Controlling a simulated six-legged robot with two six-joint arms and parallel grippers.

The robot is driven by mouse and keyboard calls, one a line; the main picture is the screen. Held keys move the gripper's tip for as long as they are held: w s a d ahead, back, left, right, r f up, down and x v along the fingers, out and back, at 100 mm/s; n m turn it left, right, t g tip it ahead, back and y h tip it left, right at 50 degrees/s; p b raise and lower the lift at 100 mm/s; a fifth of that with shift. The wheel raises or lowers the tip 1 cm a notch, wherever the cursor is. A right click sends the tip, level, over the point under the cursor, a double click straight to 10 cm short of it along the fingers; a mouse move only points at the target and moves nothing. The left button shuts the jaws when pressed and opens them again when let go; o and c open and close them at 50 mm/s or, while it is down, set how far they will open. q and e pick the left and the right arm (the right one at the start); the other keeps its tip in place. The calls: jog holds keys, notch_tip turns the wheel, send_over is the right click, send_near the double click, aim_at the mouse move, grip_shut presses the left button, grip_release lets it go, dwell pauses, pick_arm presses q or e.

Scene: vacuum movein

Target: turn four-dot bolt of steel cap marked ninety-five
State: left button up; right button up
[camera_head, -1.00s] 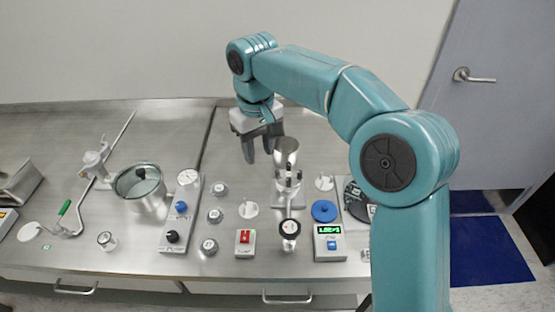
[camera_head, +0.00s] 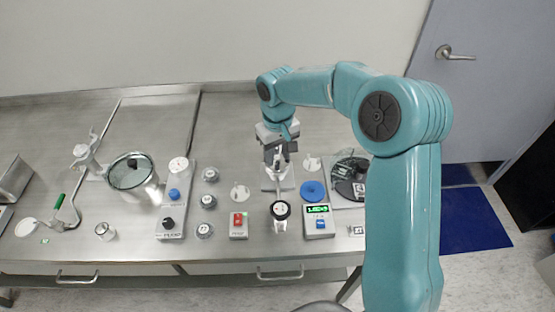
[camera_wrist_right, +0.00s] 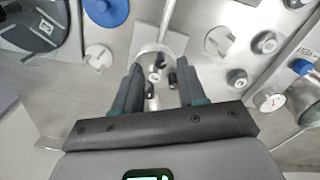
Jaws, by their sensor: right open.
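My right gripper (camera_head: 277,158) is open, pointing down over a steel stand (camera_head: 279,183) near the middle of the bench. In the right wrist view its two dark fingers (camera_wrist_right: 157,84) stand apart on either side of a steel fitting (camera_wrist_right: 154,75) with small dark knobs; contact cannot be told. Several small round steel caps, including a back one (camera_head: 211,174), a middle one (camera_head: 208,201) and a front one (camera_head: 204,230), stand in a column left of the gripper. Their markings and bolt dots are too small to read. My left gripper is not in view.
A lidded glass-topped pot (camera_head: 131,171) and a knobbed control box (camera_head: 171,215) stand to the left. A red-switch box (camera_head: 239,225), a green-display box (camera_head: 318,222) and a blue disc (camera_head: 313,191) lie close around the stand. The back of the bench is clear.

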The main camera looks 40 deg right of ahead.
aim_at(277, 163)
notch_tip(277, 163, down, 2)
jog(key=shift+w+a+f, duration=0.1)
jog(key=shift+f, duration=0.55)
jog(key=shift+c, duration=0.7)
grip_shut()
